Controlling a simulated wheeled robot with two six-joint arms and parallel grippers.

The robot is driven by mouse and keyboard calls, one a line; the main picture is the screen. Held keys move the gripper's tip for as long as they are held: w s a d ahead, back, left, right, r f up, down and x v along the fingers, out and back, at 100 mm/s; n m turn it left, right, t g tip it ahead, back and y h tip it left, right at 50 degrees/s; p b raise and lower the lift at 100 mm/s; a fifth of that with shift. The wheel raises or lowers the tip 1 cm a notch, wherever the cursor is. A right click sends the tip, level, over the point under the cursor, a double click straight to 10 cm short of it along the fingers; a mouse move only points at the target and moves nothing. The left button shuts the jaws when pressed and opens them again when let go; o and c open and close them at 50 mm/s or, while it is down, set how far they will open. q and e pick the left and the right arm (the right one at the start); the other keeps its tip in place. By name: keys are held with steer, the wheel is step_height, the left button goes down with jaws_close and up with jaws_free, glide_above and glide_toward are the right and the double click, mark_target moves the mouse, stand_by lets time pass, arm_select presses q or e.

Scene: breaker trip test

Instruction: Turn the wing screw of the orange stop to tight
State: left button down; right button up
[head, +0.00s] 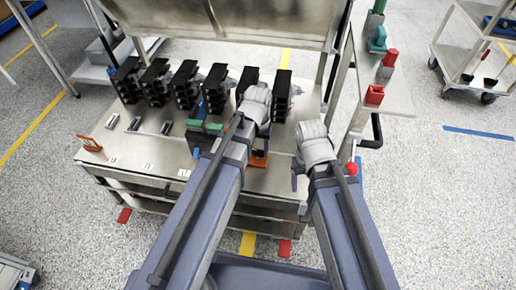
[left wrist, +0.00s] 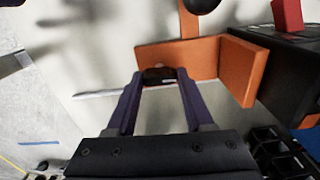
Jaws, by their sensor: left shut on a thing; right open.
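The orange stop (left wrist: 200,60) is an angled bracket on the pale bench top in the left wrist view. In the head view the stop (head: 258,160) shows only in part beside my left arm. My left gripper (left wrist: 160,80) has its two purple fingers on either side of a small dark wing screw (left wrist: 160,74) at the stop's edge, and is shut on it. The screw's exact angle is hard to tell. In the head view my arm hides most of that contact. My right gripper (head: 296,172) is open and empty, to the right of the stop.
A row of several black breakers (head: 186,86) stands along the back of the bench. Small dark parts (head: 135,123) and an orange frame (head: 90,143) lie at left. A dark block with green tops (head: 205,126) stands near my left arm.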

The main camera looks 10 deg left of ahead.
arm_select(q)
steer(key=m, duration=0.4)
steer(key=shift+m, duration=0.3)
steer(key=m, duration=0.4)
steer(key=shift+m, duration=0.3)
steer(key=m, duration=0.4)
steer(key=shift+m, duration=2.2)
steer(key=shift+c, duration=1.4)
jaws_free()
